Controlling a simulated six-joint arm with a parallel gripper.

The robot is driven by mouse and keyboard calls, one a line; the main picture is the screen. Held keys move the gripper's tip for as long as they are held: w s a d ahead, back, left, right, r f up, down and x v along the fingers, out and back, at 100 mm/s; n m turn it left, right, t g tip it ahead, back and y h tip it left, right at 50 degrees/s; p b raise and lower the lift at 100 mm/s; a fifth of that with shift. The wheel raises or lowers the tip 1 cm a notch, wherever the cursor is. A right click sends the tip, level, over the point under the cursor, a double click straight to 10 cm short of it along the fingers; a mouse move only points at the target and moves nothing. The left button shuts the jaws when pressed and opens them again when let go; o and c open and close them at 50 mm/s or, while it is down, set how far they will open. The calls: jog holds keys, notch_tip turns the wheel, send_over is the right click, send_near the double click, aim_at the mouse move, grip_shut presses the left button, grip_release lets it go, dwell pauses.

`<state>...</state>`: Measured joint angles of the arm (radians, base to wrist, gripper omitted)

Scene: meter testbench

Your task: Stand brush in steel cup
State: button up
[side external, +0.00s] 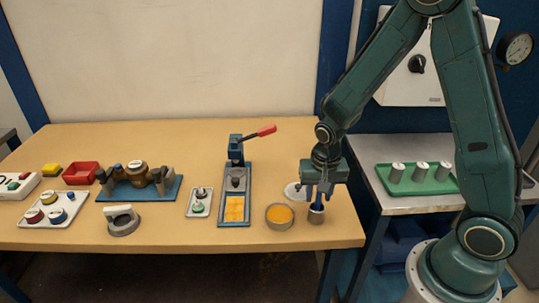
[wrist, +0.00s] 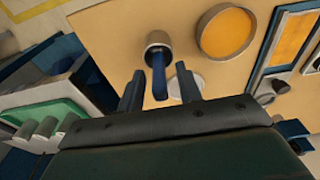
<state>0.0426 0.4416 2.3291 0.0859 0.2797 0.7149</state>
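The steel cup (side external: 316,217) is a small grey cylinder near the right front of the wooden table; it also shows at the top of the wrist view (wrist: 158,41). The brush (wrist: 158,78) shows as a blue handle that rises from the cup's mouth, roughly upright; its lower end is hidden inside the cup. In the side view the brush (side external: 317,205) is partly covered by my gripper. My gripper (side external: 318,196) is above the cup, pointing down. In the wrist view its two fingers (wrist: 159,72) are apart, with the handle between them and a gap on each side.
A round tin with orange content (side external: 279,215) stands close left of the cup. A white disc (side external: 295,191) lies just behind. A lever press (side external: 236,185) stands further left. The table's right edge is near; beyond it a green tray (side external: 445,186) holds grey cylinders.

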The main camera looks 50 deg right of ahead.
notch_tip(320, 180, up, 12)
jog(key=s+a, duration=0.1)
dwell(0.7)
jog(key=shift+r, duration=0.15)
dwell(0.4)
jog(key=s+a+r+n+t, duration=0.1)
jog(key=s+r+n+t, duration=0.1)
jog(key=s+r+n, duration=0.2)
jog(key=s+a+r+n+t+y, duration=0.1)
jog(key=s+r+n+t, duration=0.1)
jog(key=s+r+n, duration=0.3)
jog(key=s+r, duration=0.3)
jog(key=s, duration=0.3)
jog(key=shift+a+t, duration=0.3)
